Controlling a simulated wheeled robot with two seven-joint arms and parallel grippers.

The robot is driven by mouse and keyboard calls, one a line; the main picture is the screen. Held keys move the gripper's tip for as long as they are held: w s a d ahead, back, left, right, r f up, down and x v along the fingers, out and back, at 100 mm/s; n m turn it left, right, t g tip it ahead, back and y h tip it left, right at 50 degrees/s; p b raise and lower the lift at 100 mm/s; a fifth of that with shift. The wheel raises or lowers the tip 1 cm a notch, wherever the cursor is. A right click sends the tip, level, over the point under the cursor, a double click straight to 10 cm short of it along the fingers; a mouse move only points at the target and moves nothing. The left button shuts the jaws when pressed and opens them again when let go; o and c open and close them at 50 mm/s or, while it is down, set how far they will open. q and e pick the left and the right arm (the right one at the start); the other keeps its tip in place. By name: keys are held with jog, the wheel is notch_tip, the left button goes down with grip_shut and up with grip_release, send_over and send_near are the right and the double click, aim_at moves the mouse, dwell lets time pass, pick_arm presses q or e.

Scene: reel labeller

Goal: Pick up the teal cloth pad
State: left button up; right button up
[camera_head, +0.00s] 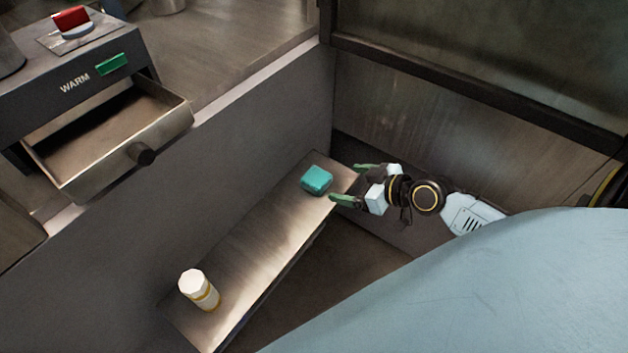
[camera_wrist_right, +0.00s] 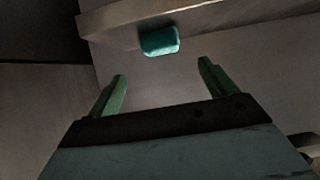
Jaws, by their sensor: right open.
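The teal cloth pad (camera_head: 316,180) lies near the far right end of a narrow shelf (camera_head: 243,243) in the head view. My right gripper (camera_head: 350,184) is open and empty, just to the right of the pad, with its green fingers pointing toward it. In the right wrist view the pad (camera_wrist_right: 160,41) is beyond the two open fingertips (camera_wrist_right: 162,70), roughly centred between them and apart from them. My left gripper is not in view.
A white and yellow bottle (camera_head: 199,289) stands at the near end of the shelf. An open drawer (camera_head: 115,160) of a unit marked WARM juts out at upper left. A wall (camera_head: 270,120) runs behind the shelf, and a dark-framed panel (camera_head: 480,90) stands behind my right arm.

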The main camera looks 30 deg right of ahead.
aim_at(320, 178)
jog(key=b+x, duration=0.1)
jog(key=x, duration=0.4)
jog(key=b+x, duration=0.1)
jog(key=x, duration=0.4)
jog(key=shift+w+a, duration=0.1)
jog(key=shift+w, duration=0.05)
jog(key=shift+w+a+f, duration=0.2)
jog(key=shift+w+f, duration=0.05)
jog(key=shift+w, duration=0.1)
jog(key=c, duration=1.1)
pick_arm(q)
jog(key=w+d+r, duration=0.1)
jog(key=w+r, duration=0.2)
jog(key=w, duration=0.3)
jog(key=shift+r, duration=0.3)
pick_arm(e)
jog(key=shift+o, duration=0.2)
jog(key=shift+r, duration=0.15)
